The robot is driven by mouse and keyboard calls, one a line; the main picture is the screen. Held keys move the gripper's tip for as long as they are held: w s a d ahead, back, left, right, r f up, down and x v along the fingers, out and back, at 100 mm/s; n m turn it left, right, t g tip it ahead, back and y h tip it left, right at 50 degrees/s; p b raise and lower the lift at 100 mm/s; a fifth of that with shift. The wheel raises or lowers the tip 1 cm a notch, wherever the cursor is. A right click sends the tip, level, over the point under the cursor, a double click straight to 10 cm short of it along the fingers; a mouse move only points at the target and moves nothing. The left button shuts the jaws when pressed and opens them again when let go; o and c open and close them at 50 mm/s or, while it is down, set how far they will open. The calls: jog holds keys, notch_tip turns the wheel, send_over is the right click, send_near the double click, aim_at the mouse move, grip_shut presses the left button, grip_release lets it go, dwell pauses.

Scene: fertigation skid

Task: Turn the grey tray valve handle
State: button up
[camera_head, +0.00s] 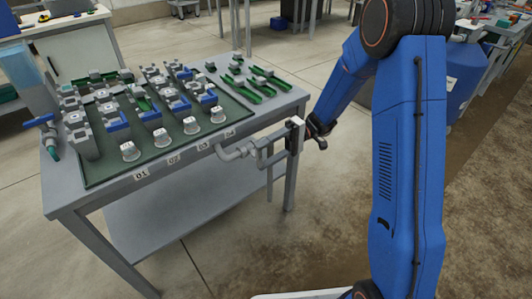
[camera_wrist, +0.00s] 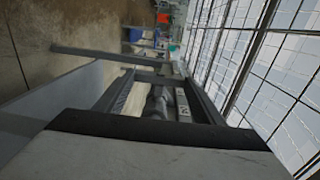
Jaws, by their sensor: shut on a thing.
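The grey tray valve (camera_head: 234,153) sticks out from the front right edge of the table as a grey pipe elbow. My gripper (camera_head: 262,153) reaches it from the right, with its fingers pointing left. A thin grey handle bar (camera_head: 269,184) hangs down at the fingertips. The fingers are shut on the handle. Part of the valve body (camera_wrist: 158,103) shows between the fingers. The exact grip contact is hard to see.
The grey table (camera_head: 120,190) carries a green tray (camera_head: 170,150) with several grey and blue fittings, white caps and number labels along the front. A blue-handled valve (camera_head: 42,121) is at its left. Open floor lies in front and right; a blue tank (camera_head: 463,75) stands behind my arm.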

jog(key=shift+f, duration=0.1)
dwell(0.3)
jog(key=o, duration=1.1)
jog(key=shift+c, duration=0.2)
jog(key=f+v, duration=0.1)
jog(key=v, duration=1.6)
jog(key=shift+d+r, duration=0.15)
jog(key=shift+d, duration=0.1)
